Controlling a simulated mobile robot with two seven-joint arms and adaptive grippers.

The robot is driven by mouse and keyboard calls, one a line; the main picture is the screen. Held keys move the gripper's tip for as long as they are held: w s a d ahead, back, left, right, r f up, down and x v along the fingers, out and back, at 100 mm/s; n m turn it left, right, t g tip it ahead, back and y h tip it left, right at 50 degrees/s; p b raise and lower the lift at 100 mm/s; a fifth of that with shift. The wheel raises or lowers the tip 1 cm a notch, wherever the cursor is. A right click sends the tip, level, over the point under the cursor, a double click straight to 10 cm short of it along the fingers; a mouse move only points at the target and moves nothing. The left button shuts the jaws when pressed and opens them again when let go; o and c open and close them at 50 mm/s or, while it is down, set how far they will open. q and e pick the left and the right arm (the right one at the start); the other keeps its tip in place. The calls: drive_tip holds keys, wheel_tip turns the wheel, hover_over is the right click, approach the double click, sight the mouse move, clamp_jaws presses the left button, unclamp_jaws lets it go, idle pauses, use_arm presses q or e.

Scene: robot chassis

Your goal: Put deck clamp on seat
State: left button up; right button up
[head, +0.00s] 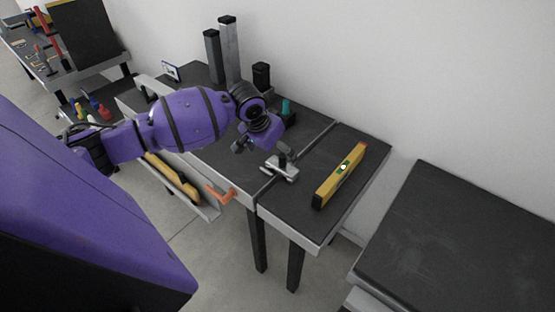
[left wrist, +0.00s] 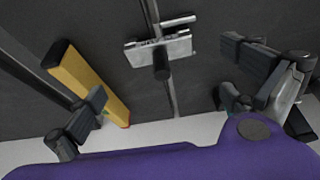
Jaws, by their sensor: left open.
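The deck clamp appears to be the silver metal piece with a black upright knob (head: 281,169) on the dark workbench, at the seam between its two top panels. It also shows in the left wrist view (left wrist: 178,47), top centre, with a bar beyond its plate. My left gripper (head: 262,152) is open and empty, just above and behind the clamp in the head view. In the left wrist view its fingers (left wrist: 164,70) are spread to either side of the clamp, apart from it. I cannot tell which part is the seat. My right gripper is out of view.
A yellow spirit level (head: 340,176) lies right of the clamp. An orange clamp (head: 220,194) is at the bench's front edge. A teal-topped item (head: 287,108) and dark posts (head: 229,50) stand behind. Another dark table (head: 460,240) is at right. Bare bench top surrounds the level.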

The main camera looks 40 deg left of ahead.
use_arm(q)
drive_tip(key=shift+v, duration=1.7)
